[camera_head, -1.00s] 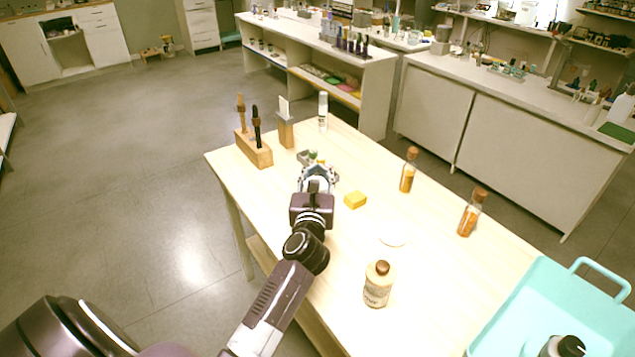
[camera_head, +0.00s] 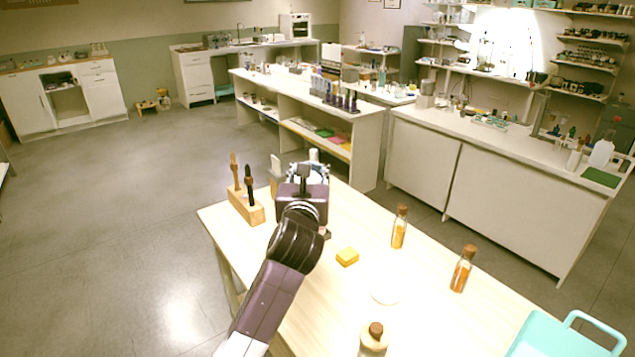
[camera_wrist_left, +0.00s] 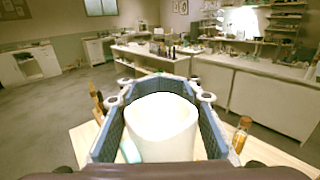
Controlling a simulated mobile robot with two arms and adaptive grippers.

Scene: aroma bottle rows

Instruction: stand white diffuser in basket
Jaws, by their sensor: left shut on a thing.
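My left gripper (camera_head: 306,170) is raised over the far end of the wooden table (camera_head: 335,300), its back to the head camera. In the left wrist view the fingers (camera_wrist_left: 164,88) are shut around a wide, pale white, rounded object (camera_wrist_left: 163,122), which I take to be the white diffuser. In the head view the gripper mostly hides it. The turquoise basket (camera_head: 545,335) is at the lower right, cut off by the frame; its inside is mostly out of view. My right gripper is not in view.
A wooden holder (camera_head: 246,207) stands left of the gripper. A yellow block (camera_head: 347,257), a white disc (camera_head: 385,291), two corked orange bottles (camera_head: 399,228) (camera_head: 462,269) and a cork-topped cream bottle (camera_head: 373,341) stand between gripper and basket. A white counter (camera_head: 500,195) is behind.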

